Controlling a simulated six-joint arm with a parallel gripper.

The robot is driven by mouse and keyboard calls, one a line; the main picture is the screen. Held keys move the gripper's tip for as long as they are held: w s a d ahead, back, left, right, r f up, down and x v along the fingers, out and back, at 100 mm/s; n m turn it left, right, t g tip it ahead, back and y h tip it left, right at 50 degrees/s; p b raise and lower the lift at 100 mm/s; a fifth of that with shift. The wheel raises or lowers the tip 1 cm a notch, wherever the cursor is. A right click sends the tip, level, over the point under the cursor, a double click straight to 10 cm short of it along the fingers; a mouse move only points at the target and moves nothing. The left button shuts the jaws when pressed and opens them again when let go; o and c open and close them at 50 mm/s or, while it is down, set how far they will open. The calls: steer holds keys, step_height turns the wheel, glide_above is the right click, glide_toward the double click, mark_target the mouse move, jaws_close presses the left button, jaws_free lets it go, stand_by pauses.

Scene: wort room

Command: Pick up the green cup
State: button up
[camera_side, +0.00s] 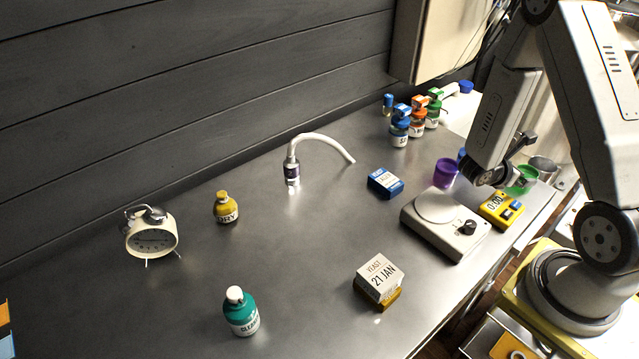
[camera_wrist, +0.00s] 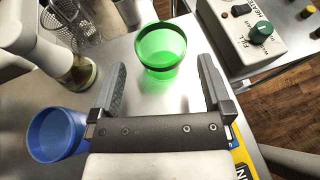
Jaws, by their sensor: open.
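The green cup (camera_wrist: 160,52) is see-through and stands upright on the steel bench in the wrist view. It lies ahead of my gripper (camera_wrist: 162,78), between the lines of its two spread fingers. My gripper is open and empty, and neither finger clearly touches the cup. In the side view the green cup (camera_side: 522,178) is at the right end of the bench, partly hidden by my gripper (camera_side: 508,165).
A blue cup (camera_wrist: 54,134) stands left of my gripper. A control box with a green knob (camera_wrist: 260,33) is at upper right.

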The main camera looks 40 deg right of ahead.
mark_target(532, 174)
steer(key=shift+s+d+f, duration=0.1)
steer(key=shift+d+f, duration=0.05)
steer(key=shift+d, duration=0.15)
steer(key=shift+x, duration=2.4)
steer(key=shift+f, duration=0.1)
steer(key=c, duration=1.1)
steer(key=shift+r, duration=5.05)
